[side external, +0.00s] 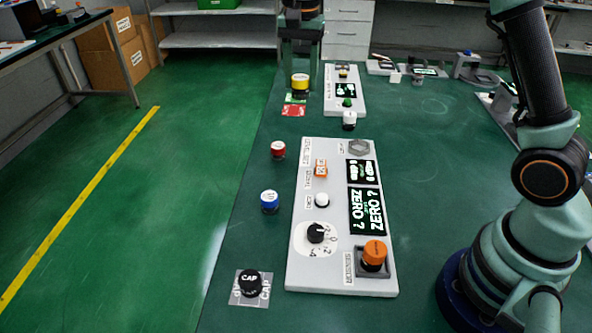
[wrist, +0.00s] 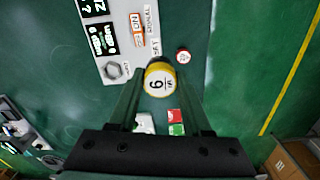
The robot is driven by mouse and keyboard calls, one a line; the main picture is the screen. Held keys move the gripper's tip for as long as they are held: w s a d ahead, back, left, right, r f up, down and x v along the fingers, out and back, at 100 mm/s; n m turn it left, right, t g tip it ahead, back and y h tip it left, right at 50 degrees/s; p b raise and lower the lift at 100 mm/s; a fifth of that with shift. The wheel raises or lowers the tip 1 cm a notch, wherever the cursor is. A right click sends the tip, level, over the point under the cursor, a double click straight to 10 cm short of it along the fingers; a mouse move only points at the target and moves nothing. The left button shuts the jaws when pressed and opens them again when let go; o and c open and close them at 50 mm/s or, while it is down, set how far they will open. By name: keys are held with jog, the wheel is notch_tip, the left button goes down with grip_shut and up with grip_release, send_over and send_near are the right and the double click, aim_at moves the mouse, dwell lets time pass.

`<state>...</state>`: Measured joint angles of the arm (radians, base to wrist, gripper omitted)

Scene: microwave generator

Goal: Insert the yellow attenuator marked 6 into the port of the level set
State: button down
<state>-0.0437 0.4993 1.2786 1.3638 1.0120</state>
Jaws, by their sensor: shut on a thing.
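My gripper (side external: 301,72) is shut on the yellow attenuator (side external: 300,82), at the back of the table. In the wrist view, the yellow attenuator (wrist: 160,82) sits between the fingertips of my gripper (wrist: 163,72), its marked 6 facing the camera. Its dark lower part is mostly hidden there; its height above the table is unclear. A white panel (side external: 335,172) lies nearer the side camera, with a grey hex-shaped port (side external: 358,147) at its far right corner. The port (wrist: 115,70) looks empty and lies left of the attenuator in the wrist view.
Red (side external: 278,150), blue (side external: 269,201) and black CAP (side external: 250,283) pieces stand left of the panel. An orange piece (side external: 374,250) sits at its sensor corner. A white piece (side external: 349,121) stands before a second panel (side external: 345,100). A red and green mat (side external: 293,110) lies near my gripper.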

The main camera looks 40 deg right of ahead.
jog(key=s+d+r, duration=0.1)
jog(key=s+d, duration=0.2)
jog(key=d, duration=0.5)
jog(key=s+d, duration=0.3)
jog(key=d, duration=0.5)
notch_tip(320, 180, down, 20)
jog(key=shift+w+r, duration=0.15)
jog(key=shift+r, duration=0.1)
jog(key=shift+f, duration=0.1)
jog(key=shift+c, duration=1.7)
grip_release()
